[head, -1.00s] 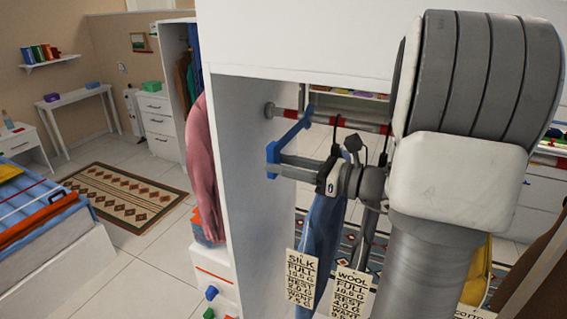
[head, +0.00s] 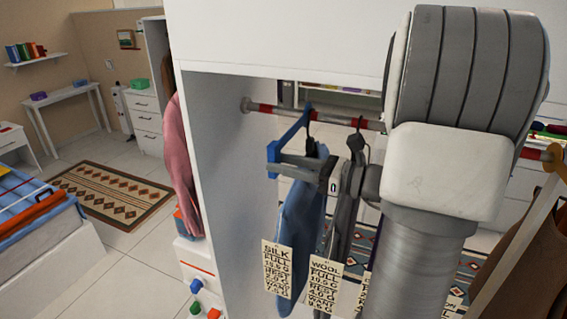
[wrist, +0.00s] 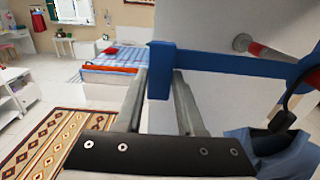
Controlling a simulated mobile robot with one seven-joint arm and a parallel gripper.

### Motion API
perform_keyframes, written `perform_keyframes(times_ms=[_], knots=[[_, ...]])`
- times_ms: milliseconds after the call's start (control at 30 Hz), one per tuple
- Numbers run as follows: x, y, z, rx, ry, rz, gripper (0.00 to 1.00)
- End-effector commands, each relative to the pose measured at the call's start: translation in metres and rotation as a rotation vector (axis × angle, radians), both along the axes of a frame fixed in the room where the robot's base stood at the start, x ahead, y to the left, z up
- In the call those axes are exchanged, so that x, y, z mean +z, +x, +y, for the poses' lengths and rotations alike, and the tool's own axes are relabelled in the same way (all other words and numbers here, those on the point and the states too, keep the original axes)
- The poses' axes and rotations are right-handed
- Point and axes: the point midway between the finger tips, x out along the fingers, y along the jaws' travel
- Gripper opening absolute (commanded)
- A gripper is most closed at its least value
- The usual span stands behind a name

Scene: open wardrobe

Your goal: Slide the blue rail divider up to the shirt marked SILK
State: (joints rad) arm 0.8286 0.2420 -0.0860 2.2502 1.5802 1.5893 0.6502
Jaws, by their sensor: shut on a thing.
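The blue rail divider (head: 291,132) hangs on the red-and-white rail, its top at the rail and its lower end reaching down left. In the wrist view its blue bar (wrist: 230,62) crosses the picture, with a tab between my fingers. My gripper (head: 277,160) is shut on that lower end. The shirt marked SILK (head: 303,222) is blue and hangs just right of the divider, its hook close beside the divider's top. I cannot tell whether they touch. Its tag (head: 277,268) hangs below. Part of the shirt (wrist: 282,155) shows at the wrist view's lower right.
The grey WOOL garment (head: 342,215) hangs right of the silk shirt, partly behind my arm. The white wardrobe side panel (head: 228,175) stands left of the divider, with bare rail (head: 268,108) between them. A brown garment (head: 535,235) hangs far right.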

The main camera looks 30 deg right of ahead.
Motion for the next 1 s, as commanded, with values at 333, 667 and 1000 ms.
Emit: perform_keyframes(times_ms=[333, 667, 1000], knots=[[0.0005, 0.0, -0.0001, 0.0, 0.001, -0.002, 0.45], [0.0002, -0.0001, -0.0001, 0.0, 0.0, 0.0, 0.68], [-0.0007, -0.0071, -0.0064, -0.002, -0.001, -0.001, 0.68]])
